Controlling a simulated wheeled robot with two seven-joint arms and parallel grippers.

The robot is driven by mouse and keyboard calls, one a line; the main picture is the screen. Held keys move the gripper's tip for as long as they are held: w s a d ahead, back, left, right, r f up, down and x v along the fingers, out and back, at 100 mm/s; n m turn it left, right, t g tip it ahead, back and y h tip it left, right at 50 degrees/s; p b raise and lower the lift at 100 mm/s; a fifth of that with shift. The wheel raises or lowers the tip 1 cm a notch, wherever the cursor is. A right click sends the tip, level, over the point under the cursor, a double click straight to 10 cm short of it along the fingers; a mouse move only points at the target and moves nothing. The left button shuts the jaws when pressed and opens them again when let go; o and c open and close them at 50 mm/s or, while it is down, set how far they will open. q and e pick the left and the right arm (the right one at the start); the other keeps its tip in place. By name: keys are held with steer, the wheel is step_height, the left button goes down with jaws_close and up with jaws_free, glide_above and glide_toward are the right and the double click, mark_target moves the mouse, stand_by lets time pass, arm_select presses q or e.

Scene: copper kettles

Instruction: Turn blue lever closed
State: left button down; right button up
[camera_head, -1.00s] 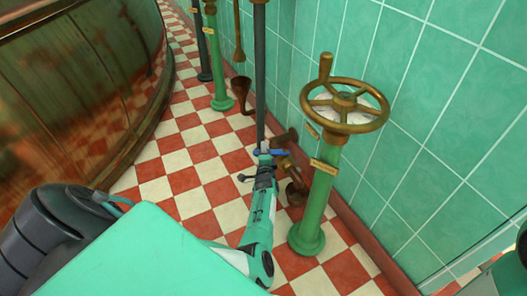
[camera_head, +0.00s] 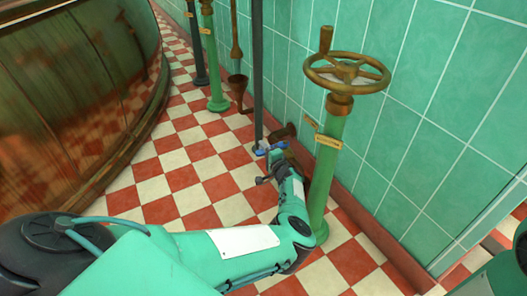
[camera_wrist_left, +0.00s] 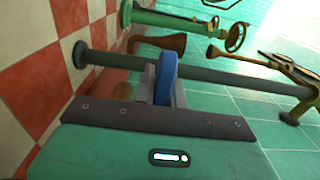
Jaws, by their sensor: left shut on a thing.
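The blue lever (camera_head: 266,149) sits low on a thin dark vertical pipe (camera_head: 257,70) beside the tiled wall. My left gripper (camera_head: 274,155) reaches it from the near side and is shut on it. In the left wrist view the blue lever (camera_wrist_left: 165,77) stands between the two grey fingers of my left gripper (camera_wrist_left: 163,88), with the dark pipe (camera_wrist_left: 225,78) running just behind it. The lever's far end and its joint with the pipe are partly hidden by the fingers. My right gripper is not in view.
A green post with a brass handwheel (camera_head: 346,72) stands close to the right of my left forearm. A large copper kettle (camera_head: 70,100) fills the left side. Brass funnels (camera_head: 238,88) and another green post (camera_head: 216,70) stand farther back. Checkered floor (camera_head: 190,160) is open between.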

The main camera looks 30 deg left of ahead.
arm_select(q)
steer(key=shift+s+g, duration=0.15)
steer(key=shift+g, duration=0.15)
steer(key=c, duration=1.7)
jaws_free()
